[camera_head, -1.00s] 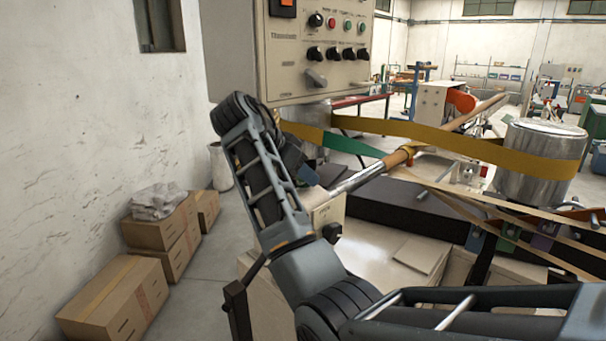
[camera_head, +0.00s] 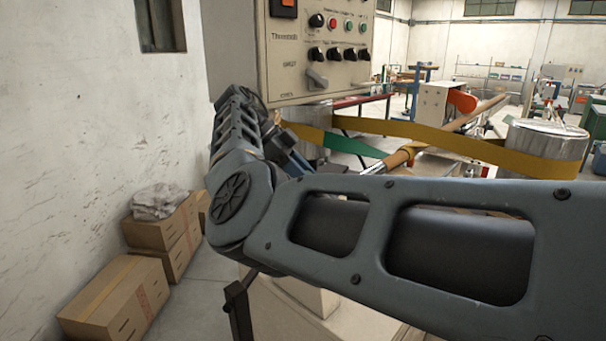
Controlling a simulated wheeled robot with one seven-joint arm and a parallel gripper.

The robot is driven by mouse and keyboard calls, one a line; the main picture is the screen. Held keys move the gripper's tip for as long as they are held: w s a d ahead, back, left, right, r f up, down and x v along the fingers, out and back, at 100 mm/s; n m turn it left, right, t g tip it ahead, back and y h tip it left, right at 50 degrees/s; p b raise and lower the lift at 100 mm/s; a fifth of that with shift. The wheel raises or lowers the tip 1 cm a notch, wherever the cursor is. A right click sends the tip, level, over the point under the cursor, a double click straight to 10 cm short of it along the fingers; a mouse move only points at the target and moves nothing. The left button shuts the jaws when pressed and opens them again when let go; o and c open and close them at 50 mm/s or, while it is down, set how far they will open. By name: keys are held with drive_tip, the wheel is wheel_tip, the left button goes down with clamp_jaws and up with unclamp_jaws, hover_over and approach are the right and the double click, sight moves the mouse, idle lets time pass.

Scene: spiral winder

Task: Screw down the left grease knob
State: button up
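I cannot make out the left grease knob for certain in the head view. My arm covers much of the middle and right of the machine. My arm comes in from the right, bends at the left and rises in front of the control box. Its dark far end drops towards the yellow and green belts, and I cannot make out any gripper fingers there. A black handle (camera_head: 238,308) shows at the machine's lower left, apart from my arm.
The control box (camera_head: 318,82) with knobs and buttons hangs above my forearm. A yellow belt (camera_head: 440,136) runs to a metal drum (camera_head: 548,137). Cardboard boxes (camera_head: 118,297) stand along the left wall. Some floor (camera_head: 200,285) between boxes and machine is clear.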

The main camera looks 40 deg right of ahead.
drive_tip(key=shift+s+m+g+y, duration=0.1)
drive_tip(key=shift+m+g+y, duration=0.25)
drive_tip(key=shift+m, duration=0.25)
drive_tip(key=o, duration=1)
drive_tip(key=shift+o, duration=0.2)
drive_tip(key=shift+r, duration=0.1)
